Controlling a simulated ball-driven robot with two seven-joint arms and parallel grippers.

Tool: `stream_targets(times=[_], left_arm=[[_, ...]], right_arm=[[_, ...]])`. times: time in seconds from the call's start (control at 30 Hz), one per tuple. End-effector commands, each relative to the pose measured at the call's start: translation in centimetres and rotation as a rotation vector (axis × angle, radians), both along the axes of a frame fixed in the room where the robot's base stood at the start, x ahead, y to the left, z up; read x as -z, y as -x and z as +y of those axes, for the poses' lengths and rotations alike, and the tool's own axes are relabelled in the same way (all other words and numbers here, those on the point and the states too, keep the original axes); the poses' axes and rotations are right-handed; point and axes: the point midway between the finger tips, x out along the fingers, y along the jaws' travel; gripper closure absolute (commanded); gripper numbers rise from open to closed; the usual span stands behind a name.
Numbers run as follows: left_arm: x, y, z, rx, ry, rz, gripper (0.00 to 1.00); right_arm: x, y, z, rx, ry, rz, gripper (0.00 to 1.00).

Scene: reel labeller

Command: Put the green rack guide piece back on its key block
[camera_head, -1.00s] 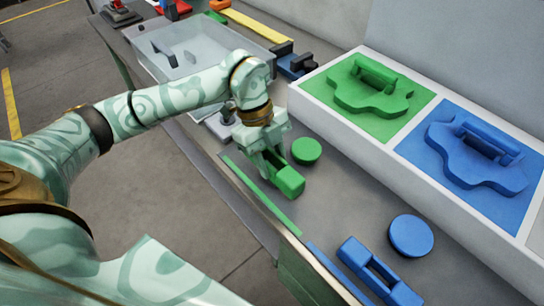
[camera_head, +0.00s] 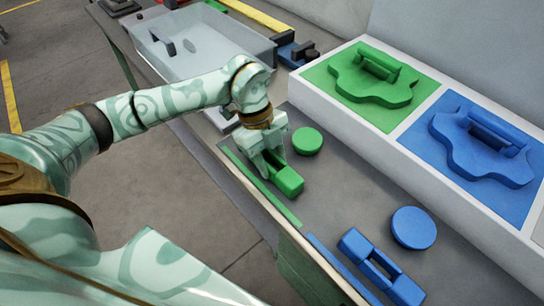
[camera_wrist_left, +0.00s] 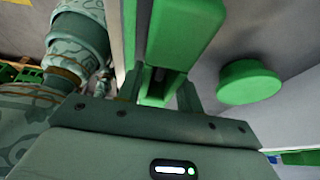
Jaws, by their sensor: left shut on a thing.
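The green guide piece (camera_head: 288,182) is a long block with a low middle, near the front edge of the bench beside a green strip (camera_head: 262,187). My left gripper (camera_head: 264,168) points down and is shut on its middle; the wrist view shows the green piece (camera_wrist_left: 180,35) between the fingers. Whether it touches the bench is unclear. A round green disc (camera_head: 307,141) lies just behind it, also in the wrist view (camera_wrist_left: 250,82). A green lobed block with a handle (camera_head: 371,80) sits on the green panel. I cannot tell which is the key block. My right gripper is out of view.
A blue lobed block (camera_head: 482,150) sits on the blue panel of the raised white rack (camera_head: 345,120). A blue disc (camera_head: 413,228) and a blue slotted piece (camera_head: 380,268) lie at front right. A clear bin (camera_head: 205,65) stands at the back left. Bare bench lies between the discs.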

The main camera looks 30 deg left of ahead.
Motion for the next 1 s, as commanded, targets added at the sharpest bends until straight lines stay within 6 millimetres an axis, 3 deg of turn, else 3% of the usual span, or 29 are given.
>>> stream_targets(times=[0.23, 0.27, 0.33, 0.6, 0.73, 1.0], left_arm=[[0.0, 0.0, 0.0, 0.000, 0.000, -0.001, 0.93], [0.0, 0.0, 0.0, 0.000, 0.000, -0.001, 0.58], [0.0, 0.0, 0.0, 0.000, 0.000, -0.001, 0.39], [0.0, 0.0, 0.0, 0.000, 0.000, 0.000, 0.38], [-0.9, -0.2, 0.3, -0.001, 0.000, -0.002, 0.38], [-7.0, -1.0, 2.7, -0.003, -0.002, -0.007, 0.38]], right_arm=[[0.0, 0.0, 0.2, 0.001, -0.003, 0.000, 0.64], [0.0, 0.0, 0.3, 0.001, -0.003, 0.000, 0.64], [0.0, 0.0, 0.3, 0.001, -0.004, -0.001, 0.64], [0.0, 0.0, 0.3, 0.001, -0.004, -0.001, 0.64], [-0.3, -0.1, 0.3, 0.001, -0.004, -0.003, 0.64], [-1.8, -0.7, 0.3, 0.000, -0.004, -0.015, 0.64]])
